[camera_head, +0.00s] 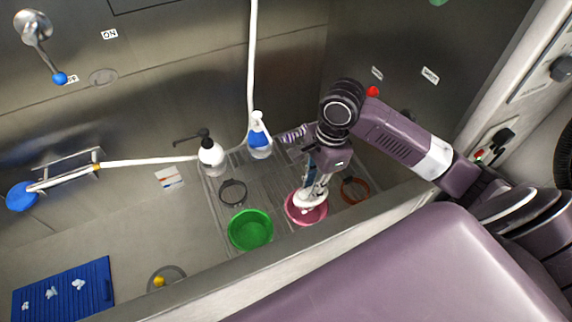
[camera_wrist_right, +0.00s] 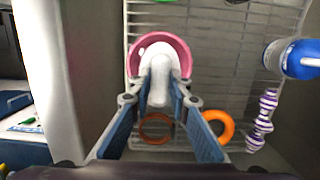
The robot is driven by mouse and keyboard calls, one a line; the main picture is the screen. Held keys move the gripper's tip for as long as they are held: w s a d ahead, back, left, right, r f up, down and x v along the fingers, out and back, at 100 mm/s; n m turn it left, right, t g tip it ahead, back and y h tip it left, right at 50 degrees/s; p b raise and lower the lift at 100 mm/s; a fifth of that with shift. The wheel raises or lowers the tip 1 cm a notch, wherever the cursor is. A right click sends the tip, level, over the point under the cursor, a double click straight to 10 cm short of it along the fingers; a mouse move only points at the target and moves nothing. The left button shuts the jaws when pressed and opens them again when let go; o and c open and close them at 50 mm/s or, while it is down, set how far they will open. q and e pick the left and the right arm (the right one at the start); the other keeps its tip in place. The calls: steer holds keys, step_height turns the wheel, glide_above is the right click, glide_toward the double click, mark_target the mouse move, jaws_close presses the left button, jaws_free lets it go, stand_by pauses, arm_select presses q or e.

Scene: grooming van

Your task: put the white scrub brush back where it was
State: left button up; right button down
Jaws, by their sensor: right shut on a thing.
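The white scrub brush (camera_head: 311,198) is in my right gripper (camera_head: 318,180), over the pink bowl (camera_head: 292,214) on the wire rack in the tub. In the right wrist view my right gripper (camera_wrist_right: 160,100) is shut on the brush (camera_wrist_right: 160,78), whose far end overlaps the inside of the pink bowl (camera_wrist_right: 181,46). I cannot tell whether the brush touches the bowl. My left gripper is not in view.
A green bowl (camera_head: 251,230) stands left of the pink one, and an orange ring (camera_head: 355,190) lies right. A blue-labelled bottle (camera_head: 260,141), a white pump bottle (camera_head: 211,155) and a black ring (camera_head: 233,192) are behind. The tub's front wall (camera_head: 375,208) is close.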

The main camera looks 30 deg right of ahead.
steer(key=w+p, duration=0.2)
steer(key=w, duration=1.3)
steer(key=shift+w+d+f+p, duration=0.1)
steer(key=shift+d+f+p, duration=0.1)
steer(key=shift+f, duration=0.95)
steer(key=shift+s+d+f+p, duration=0.1)
steer(key=shift+f+p, duration=0.1)
steer(key=shift+f, duration=1)
steer(key=shift+w+d+f+p, duration=0.1)
steer(key=shift+f+p, duration=0.1)
steer(key=shift+f, duration=0.95)
steer(key=shift+f, duration=0.1)
steer(key=c, duration=1.8)
jaws_free()
steer(key=shift+d+r+b, duration=0.25)
steer(key=shift+d+r, duration=0.05)
steer(key=shift+r, duration=1.7)
steer(key=shift+d+r+b, duration=0.25)
steer(key=shift+d+r, duration=0.05)
steer(key=shift+r, duration=1.75)
steer(key=shift+d+r+b, duration=0.25)
steer(key=shift+d+r, duration=0.05)
steer(key=shift+r, duration=1.7)
